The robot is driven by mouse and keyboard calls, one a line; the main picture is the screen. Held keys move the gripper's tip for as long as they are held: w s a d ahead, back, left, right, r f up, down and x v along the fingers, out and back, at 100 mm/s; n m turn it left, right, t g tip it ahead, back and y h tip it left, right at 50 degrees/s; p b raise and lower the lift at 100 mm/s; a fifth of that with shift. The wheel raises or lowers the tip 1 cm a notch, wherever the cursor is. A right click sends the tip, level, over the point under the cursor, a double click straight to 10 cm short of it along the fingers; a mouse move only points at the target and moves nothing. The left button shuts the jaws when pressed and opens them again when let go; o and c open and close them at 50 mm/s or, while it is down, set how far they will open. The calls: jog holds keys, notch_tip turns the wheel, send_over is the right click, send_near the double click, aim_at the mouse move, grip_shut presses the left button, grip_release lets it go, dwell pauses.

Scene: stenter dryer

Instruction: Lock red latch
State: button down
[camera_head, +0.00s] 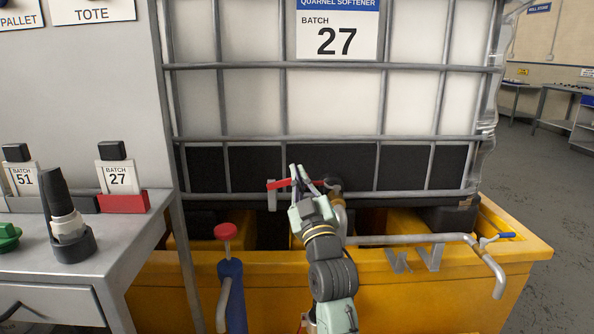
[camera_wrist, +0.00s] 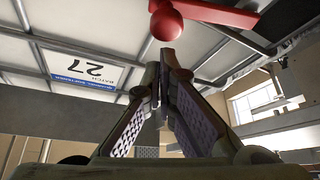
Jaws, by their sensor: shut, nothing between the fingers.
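The red latch (camera_head: 281,184) is a short red bar at the lower front of the caged tank, just left of my gripper's fingers. In the wrist view its rounded red knob (camera_wrist: 166,24) hangs just beyond my fingertips, with the red lever running to the upper right. My gripper (camera_head: 300,170) is at the tank's lower front. In the wrist view my gripper (camera_wrist: 164,62) has its tips together with nothing between them. I cannot tell whether the tips touch the knob. My gripper and wrist hide part of the tank's outlet area.
The white tank carries a "BATCH 27" sign (camera_head: 337,32) and sits over a yellow bund (camera_head: 440,290). A pipe (camera_head: 410,239) with a blue handle runs to the right. A blue pump-like cylinder with a red knob (camera_head: 226,231) stands left. A grey bench (camera_head: 95,255) fills the left.

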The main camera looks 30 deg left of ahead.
jog(key=shift+f, duration=0.15)
jog(key=m, duration=0.1)
jog(key=f+m+t+h, duration=0.1)
jog(key=d+f+m+t, duration=0.1)
jog(key=shift+w+f+m+h+b, duration=0.25)
jog(key=shift+w+m+h+b, duration=0.05)
jog(key=shift+w+m+b, duration=0.1)
jog(key=shift+r, duration=0.2)
